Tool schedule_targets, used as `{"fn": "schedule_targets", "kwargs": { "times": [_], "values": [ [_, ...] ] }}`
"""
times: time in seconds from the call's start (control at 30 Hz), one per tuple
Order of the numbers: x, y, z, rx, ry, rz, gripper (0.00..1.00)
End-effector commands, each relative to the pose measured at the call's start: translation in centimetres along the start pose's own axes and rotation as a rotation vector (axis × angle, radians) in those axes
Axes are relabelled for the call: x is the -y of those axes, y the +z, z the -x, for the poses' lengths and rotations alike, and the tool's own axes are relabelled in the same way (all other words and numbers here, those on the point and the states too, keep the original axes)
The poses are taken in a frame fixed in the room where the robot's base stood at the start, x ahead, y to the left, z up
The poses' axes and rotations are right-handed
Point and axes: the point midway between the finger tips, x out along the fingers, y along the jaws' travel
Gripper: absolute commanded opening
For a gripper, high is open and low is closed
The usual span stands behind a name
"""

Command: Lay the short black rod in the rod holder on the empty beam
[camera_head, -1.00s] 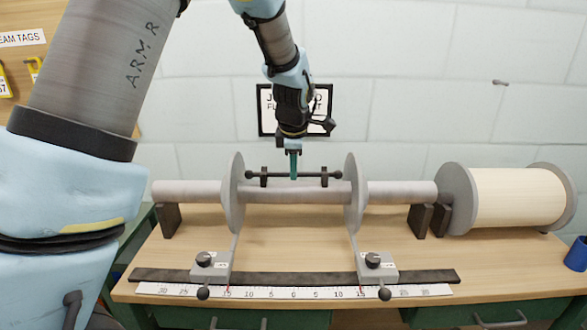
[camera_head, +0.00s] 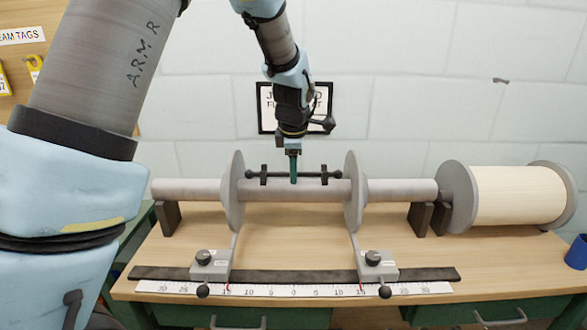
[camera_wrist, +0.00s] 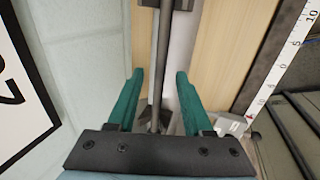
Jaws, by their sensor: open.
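The short black rod (camera_head: 280,174) has round knobs at its ends. It lies level across the two dark uprights of the rod holder (camera_head: 264,180), on top of the empty grey beam (camera_head: 400,190) between its two flanges. My gripper (camera_head: 293,181) points down at the rod's middle. In the wrist view my gripper (camera_wrist: 158,85) has its two green fingers apart, one on each side of the rod (camera_wrist: 162,75), with gaps between rod and fingers. The fingers partly hide the rod's middle in the head view. How deep the rod sits in the uprights is too small to tell.
A full beam wound with pale thread (camera_head: 520,196) stands at the right. A numbered scale (camera_head: 300,289) with two knobbed sliders (camera_head: 211,262) runs along the table's front. A blue cup (camera_head: 577,253) is at the right edge. The wall with a framed sign (camera_head: 266,105) is behind.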

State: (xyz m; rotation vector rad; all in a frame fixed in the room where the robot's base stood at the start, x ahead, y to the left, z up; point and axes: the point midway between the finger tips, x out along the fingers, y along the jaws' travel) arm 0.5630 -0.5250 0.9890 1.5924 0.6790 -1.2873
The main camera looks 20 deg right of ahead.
Motion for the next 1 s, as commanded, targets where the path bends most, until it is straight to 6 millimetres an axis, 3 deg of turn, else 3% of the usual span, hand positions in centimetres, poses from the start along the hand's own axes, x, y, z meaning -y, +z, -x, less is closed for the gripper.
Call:
{"fn": "schedule_targets", "kwargs": {
  "times": [0.17,0.6,0.77,1.0],
  "values": [
    [-0.1,0.1,1.5,0.002,0.004,-0.001,0.51],
    [0.0,0.1,9.4,0.002,0.003,0.0,0.51],
    [0.0,0.1,10.6,0.001,0.001,0.0,0.51],
    [0.0,0.0,10.8,0.001,0.0,0.0,0.51]
  ]
}}
